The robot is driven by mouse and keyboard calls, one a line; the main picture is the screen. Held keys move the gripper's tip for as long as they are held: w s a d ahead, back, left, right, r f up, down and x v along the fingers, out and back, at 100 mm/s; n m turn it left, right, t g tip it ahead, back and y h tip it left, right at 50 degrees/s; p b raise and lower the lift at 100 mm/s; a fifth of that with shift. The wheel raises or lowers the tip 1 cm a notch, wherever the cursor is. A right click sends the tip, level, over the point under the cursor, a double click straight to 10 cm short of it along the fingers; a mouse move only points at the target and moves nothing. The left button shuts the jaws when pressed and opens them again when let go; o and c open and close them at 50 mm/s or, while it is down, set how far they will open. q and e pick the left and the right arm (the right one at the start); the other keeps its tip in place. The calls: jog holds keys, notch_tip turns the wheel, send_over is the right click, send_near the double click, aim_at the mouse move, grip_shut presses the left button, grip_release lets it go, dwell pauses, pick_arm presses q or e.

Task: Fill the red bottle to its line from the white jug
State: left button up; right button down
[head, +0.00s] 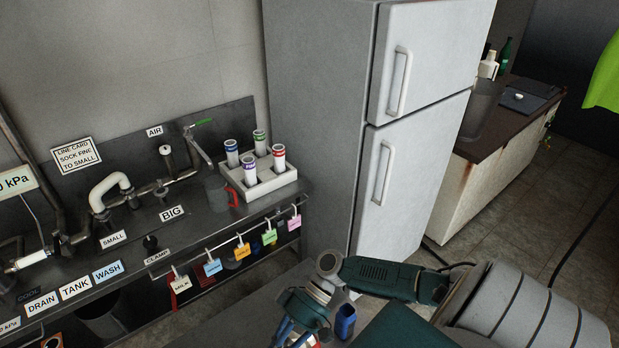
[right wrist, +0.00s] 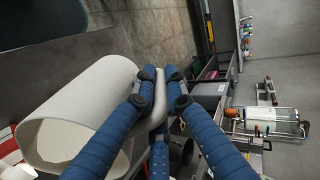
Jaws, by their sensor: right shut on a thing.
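The white jug (right wrist: 85,95) fills the left of the right wrist view, its open mouth toward the lower left and its handle on the right. The blue padded fingers of my right gripper (right wrist: 160,90) are closed around that handle. In the head view my right gripper (head: 318,328) is at the bottom edge, cut off by the frame, and the jug cannot be made out there. I cannot pick out a red bottle for sure; a red patch (right wrist: 10,157) beside the jug's mouth is too cropped to name. My left gripper is not in view.
A steel bench on the left carries pipes, a rack (head: 260,182) of several colour-banded tubes and a grey jug (head: 217,193) with a red handle. A fridge (head: 415,135) stands behind my right arm. A counter (head: 490,130) is at the far right; the floor beside it is mostly clear.

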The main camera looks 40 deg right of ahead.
jog(key=shift+d+r+y+b, duration=0.25)
jog(key=shift+r+y+b, duration=0.1)
jog(key=shift+b, duration=0.1)
dwell(0.6)
jog(key=a+h+p, duration=0.1)
jog(key=p, duration=0.3)
jog(key=shift+a+h+p, duration=0.25)
jog(key=shift+h+p, duration=0.1)
jog(key=f, duration=0.1)
jog(key=f+h, duration=0.1)
jog(key=f, duration=0.1)
jog(key=shift+a+f, duration=0.2)
jog(key=shift+a, duration=0.15)
jog(key=shift+a+f+h+p, duration=0.3)
jog(key=shift+f+h+p, duration=0.2)
jog(key=shift+h+p, duration=0.3)
jog(key=a+f+h+p, duration=0.2)
jog(key=f+p, duration=0.1)
jog(key=shift+s, duration=0.1)
jog(key=shift+s+a+f+n+t+h+b, duration=0.25)
jog(key=shift+a+f+h, duration=0.4)
jog(key=shift+f+h, duration=0.75)
jog(key=shift+w+a+f+n+t+h+b, duration=0.1)
jog(key=shift+a+f+h+b, duration=0.45)
jog(key=shift+f, duration=1.25)
jog(key=shift+s+a+f+n+t+h+b, duration=0.15)
jog(key=shift+a+f+h, duration=0.6)
jog(key=shift+f+h, duration=0.8)
